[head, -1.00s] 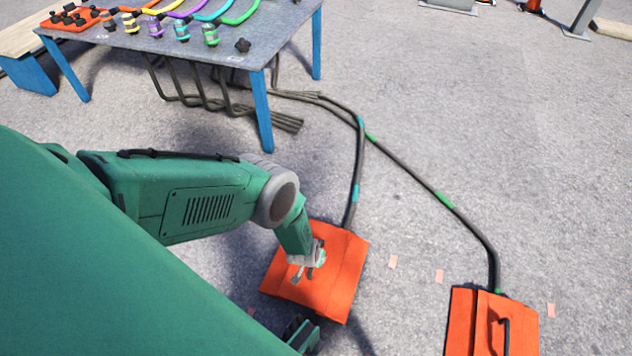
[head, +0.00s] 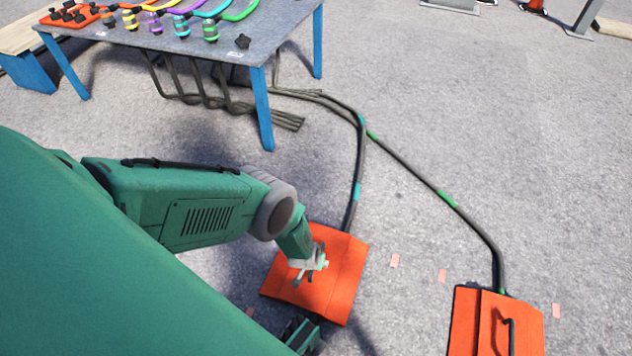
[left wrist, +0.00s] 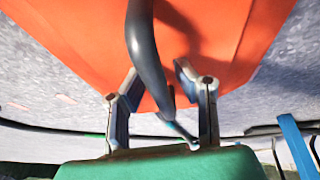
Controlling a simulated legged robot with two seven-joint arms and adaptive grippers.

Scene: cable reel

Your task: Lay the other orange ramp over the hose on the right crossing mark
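One orange ramp (head: 341,287) lies flat on the ground in the middle of the head view, over the end of the hose with blue bands (head: 354,190). The other orange ramp (head: 466,325) lies at the lower right, over the hose with green bands (head: 473,222), between two pink marks (head: 442,275) (head: 556,311). My left gripper (head: 311,276) is above the middle ramp. In the left wrist view, its fingers (left wrist: 163,105) are spread, with the ramp's dark handle (left wrist: 148,55) between or just beyond them; contact is unclear. My right gripper is out of view.
A blue-legged table (head: 262,62) with colored connectors stands at the upper left, with dark hoses hanging below it. More pink marks (head: 395,260) (head: 249,313) lie either side of the middle ramp. Open pavement (head: 480,120) fills the upper right.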

